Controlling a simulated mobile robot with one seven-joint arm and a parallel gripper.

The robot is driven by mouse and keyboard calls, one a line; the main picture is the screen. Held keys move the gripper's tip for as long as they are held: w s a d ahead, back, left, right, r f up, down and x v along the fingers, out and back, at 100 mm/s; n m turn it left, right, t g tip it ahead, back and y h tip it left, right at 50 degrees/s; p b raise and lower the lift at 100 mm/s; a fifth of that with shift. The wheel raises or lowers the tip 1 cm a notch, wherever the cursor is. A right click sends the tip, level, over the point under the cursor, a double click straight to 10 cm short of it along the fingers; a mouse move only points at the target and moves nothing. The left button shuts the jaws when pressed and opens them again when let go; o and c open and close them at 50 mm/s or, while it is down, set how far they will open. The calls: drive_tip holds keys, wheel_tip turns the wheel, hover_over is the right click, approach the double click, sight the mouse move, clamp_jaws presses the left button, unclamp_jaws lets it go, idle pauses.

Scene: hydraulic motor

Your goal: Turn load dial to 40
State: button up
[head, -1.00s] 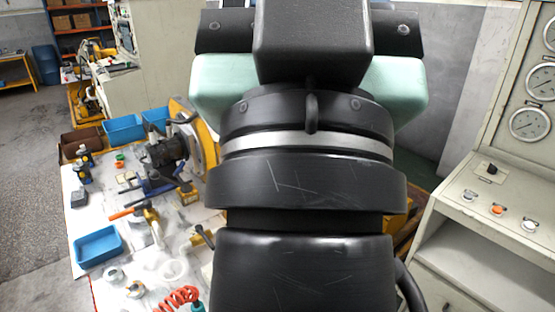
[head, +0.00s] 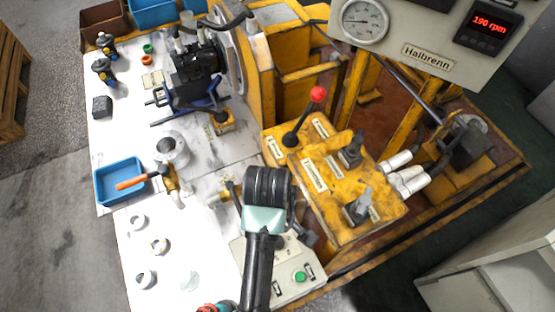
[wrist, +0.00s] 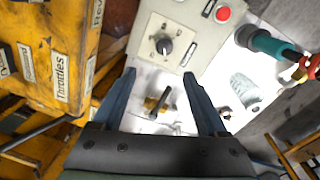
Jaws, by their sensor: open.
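In the head view the grey control box (head: 283,292) with a green button stands low centre. My arm hides part of it, and I cannot make out the dial there.
A yellow lever block (head: 325,180) with a red-knobbed lever stands beside the box. A gauge panel (head: 430,58) reads 190 rpm above. A blue tray (head: 104,194) and loose parts lie on the white table. A red button (wrist: 223,14) is close to the dial.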

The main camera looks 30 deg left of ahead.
drive_tip(key=f, duration=1.3)
drive_tip(key=shift+d+f, duration=0.1)
drive_tip(key=shift+d, duration=0.1)
clamp_jaws()
